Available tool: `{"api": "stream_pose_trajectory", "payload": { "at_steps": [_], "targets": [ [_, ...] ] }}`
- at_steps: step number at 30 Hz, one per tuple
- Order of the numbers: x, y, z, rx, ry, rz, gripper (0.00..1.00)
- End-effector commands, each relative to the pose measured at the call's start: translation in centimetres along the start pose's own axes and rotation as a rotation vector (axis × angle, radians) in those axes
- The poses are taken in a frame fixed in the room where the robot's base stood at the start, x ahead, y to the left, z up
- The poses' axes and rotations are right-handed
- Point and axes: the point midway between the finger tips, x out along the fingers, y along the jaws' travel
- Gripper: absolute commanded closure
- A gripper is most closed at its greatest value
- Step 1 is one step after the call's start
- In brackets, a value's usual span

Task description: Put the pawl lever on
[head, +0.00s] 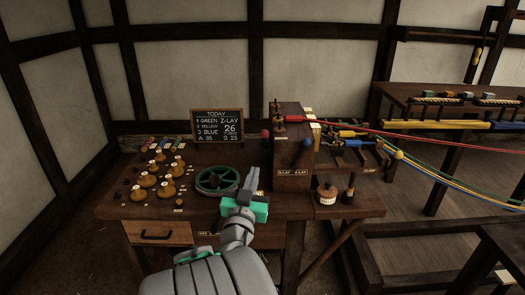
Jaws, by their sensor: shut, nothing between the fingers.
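My gripper (251,179) is shut and empty, above the bench between the green handwheel (217,181) and the dark wooden headstock (293,150). The headstock has a red ball knob (265,134) on its left and a blue ball knob (307,142) on its front, above small lay labels. I cannot tell from the picture which of these belongs to the pawl lever, or how it is set. My gripper is apart from both knobs. My wrist hides part of the bench front.
Several brass-coloured knobbed pieces (148,181) stand on the bench's left. A chalkboard (217,126) stands behind the wheel. A wooden spool (327,194) stands at the right. Red, green, blue and yellow strands run right from the headstock, with a yellow ball (398,154) among them.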

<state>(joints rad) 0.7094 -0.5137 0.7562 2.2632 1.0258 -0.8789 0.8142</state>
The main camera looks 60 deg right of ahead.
Motion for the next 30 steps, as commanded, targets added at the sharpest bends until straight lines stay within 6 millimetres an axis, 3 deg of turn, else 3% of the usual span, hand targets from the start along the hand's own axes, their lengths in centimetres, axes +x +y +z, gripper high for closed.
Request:
{"api": "stream_pose_trajectory", "payload": {
  "at_steps": [11,30],
  "targets": [
    [0.7,0.0,-0.3,-0.001,0.0,0.0,1.0],
    [12.9,-0.1,-0.5,0.001,-0.001,-0.001,1.0]
  ]
}}
